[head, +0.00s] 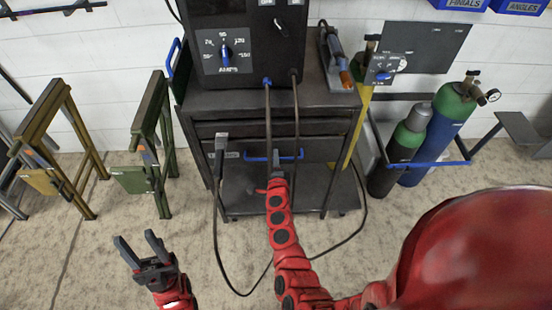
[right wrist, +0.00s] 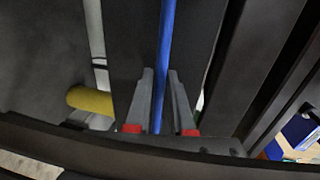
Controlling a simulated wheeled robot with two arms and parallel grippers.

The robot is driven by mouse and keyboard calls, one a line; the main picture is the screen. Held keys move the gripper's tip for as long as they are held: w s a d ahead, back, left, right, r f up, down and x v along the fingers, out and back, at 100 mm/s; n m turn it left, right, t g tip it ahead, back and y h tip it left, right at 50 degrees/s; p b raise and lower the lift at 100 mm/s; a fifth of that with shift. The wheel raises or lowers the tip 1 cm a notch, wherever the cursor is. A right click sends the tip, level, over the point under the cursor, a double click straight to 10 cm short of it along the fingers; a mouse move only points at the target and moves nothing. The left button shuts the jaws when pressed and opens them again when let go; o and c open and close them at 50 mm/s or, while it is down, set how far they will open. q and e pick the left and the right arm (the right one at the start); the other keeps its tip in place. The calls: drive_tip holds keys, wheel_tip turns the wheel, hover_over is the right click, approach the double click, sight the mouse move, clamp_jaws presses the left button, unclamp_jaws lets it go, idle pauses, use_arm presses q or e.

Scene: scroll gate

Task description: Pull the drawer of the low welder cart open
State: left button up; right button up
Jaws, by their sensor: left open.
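The low welder cart (head: 200,100) is dark grey and stands against the wall in the head view. Its drawer (head: 315,150) has a horizontal blue handle (head: 257,158) across its front. The drawer front looks about level with the cart's face. My right gripper (head: 277,166) is at the middle of the handle, and its jaws are small and partly hidden there. In the right wrist view the blue handle (right wrist: 166,40) passes between the fingers of my right gripper (right wrist: 160,75); I cannot tell whether they clamp it. My left gripper (head: 137,238) is open and empty, low over the floor.
A black welder (head: 245,20) stands on the cart, and its cables (head: 217,215) hang past the drawer and loop on the floor. Green stands (head: 150,140) are at left. Gas cylinders (head: 430,140) stand at right. The floor before the cart is otherwise clear.

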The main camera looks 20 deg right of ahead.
clamp_jaws()
idle(1.1)
